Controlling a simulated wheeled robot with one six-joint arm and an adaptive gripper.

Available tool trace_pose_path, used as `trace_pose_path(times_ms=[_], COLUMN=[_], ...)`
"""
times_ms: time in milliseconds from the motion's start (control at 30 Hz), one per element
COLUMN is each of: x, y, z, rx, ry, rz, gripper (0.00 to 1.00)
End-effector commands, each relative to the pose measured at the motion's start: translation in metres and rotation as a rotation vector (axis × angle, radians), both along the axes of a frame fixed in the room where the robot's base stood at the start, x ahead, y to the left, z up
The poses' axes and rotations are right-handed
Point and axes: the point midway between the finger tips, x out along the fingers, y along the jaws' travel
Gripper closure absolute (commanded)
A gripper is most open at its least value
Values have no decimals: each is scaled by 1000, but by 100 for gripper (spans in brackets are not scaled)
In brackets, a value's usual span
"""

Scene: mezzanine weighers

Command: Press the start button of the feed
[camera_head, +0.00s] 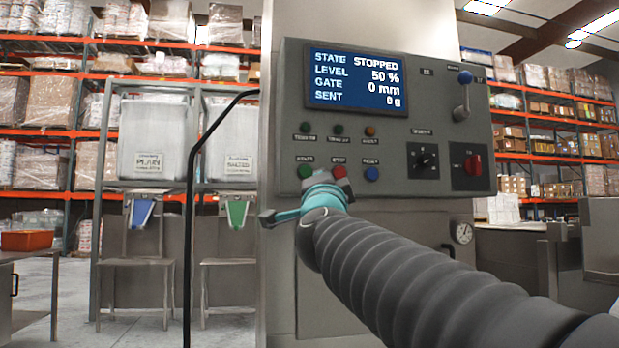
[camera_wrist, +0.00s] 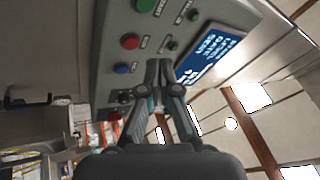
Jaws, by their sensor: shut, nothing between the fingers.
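The grey control panel (camera_head: 400,130) carries a screen (camera_head: 357,82) reading STATE STOPPED, LEVEL 50 %, GATE 0 mm, SENT 0 g. In the head view the green start button (camera_head: 305,171) sits left of the red stop button (camera_head: 338,171). The wrist view shows a green button (camera_wrist: 145,6) at the top edge and the red button (camera_wrist: 130,41) below it. My gripper (camera_wrist: 159,66) is shut and empty, its tips in front of the panel, nearer the red and blue buttons than the green one. Whether the tips touch the panel cannot be told.
A blue button (camera_head: 371,173) lies right of the red one. A dark selector knob (camera_head: 426,161), a red rotary switch (camera_head: 473,165) and a blue-knobbed lever (camera_head: 464,95) are also on the panel. Labelled bins (camera_head: 155,140) stand on a rack at left.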

Motion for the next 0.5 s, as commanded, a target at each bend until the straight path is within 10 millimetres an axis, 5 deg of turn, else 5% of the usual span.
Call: trace_pose_path(times_ms=[167,500], x=[16,20], y=[8,8], z=[31,28], rx=[362,629], ry=[-82,-91], rz=[-77,-156], gripper=[100,100])
